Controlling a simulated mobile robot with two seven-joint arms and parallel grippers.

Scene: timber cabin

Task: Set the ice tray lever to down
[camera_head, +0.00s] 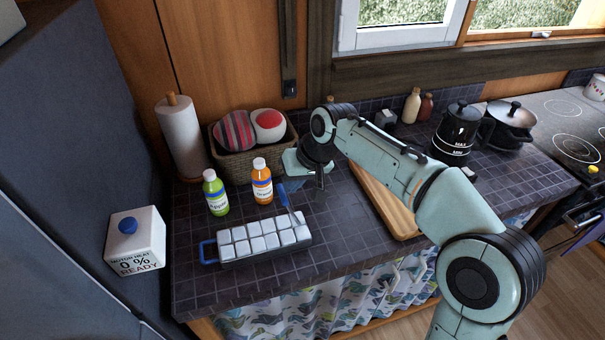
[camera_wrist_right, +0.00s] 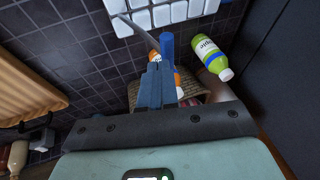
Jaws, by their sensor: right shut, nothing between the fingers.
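The ice tray (camera_head: 291,255) lies on the dark tiled counter, full of white ice blocks, with a blue handle at its left end. Its lever (camera_head: 283,193) has a blue grip on a thin grey shaft and is raised, slanting up from the tray. In the right wrist view the lever's blue grip (camera_wrist_right: 168,48) shows just beyond my fingertips, and the tray (camera_wrist_right: 170,12) is at the top. My right gripper (camera_head: 321,184) is shut and empty, to the right of the lever; I cannot tell whether they touch. My left gripper is out of view.
Orange (camera_head: 262,186) and green (camera_head: 215,196) bottles stand behind the tray. A basket (camera_head: 237,166) and a paper roll (camera_head: 181,140) are further back. A wooden board (camera_head: 386,205) lies at right under my arm. A black kettle (camera_head: 455,140) stands beyond.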

